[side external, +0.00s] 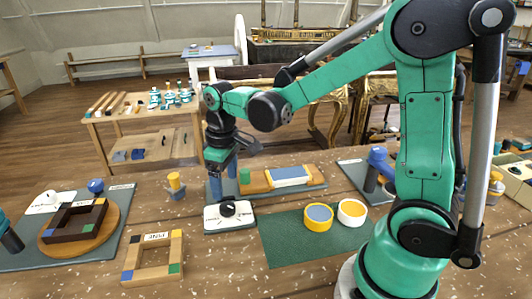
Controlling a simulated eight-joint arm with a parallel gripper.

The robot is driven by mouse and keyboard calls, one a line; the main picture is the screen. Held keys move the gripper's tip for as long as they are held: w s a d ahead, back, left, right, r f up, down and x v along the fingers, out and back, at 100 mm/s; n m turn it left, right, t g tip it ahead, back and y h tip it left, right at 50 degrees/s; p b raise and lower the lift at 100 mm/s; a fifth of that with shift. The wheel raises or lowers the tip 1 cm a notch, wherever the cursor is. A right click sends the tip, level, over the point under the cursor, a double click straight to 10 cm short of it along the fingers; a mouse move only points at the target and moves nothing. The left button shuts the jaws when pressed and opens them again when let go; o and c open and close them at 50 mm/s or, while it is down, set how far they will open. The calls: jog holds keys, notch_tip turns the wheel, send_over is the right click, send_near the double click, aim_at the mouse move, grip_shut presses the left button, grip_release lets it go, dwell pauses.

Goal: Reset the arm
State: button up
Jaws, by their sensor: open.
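My gripper (222,163) hangs at the end of my green and black arm, left of the picture's middle. It points down over the table (215,262). The jaws look small and dark here, open, with nothing visible between them. Below it is a white square block with a black knob (229,216). The gripper appears above and slightly behind this block, apart from it.
A green mat (280,243) holds a blue-topped yellow round container (319,217) and a white one (352,212). A wooden frame (153,257) and a dark frame on a round board (75,222) lie left. A wooden block with a blue and white top (290,175) lies behind.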

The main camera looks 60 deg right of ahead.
jog(key=s+a+r+m+t, duration=0.2)
jog(key=s+r+m+t, duration=0.1)
jog(key=s+r+t, duration=0.2)
jog(key=shift+s+t, duration=0.7)
jog(key=shift+t, duration=0.2)
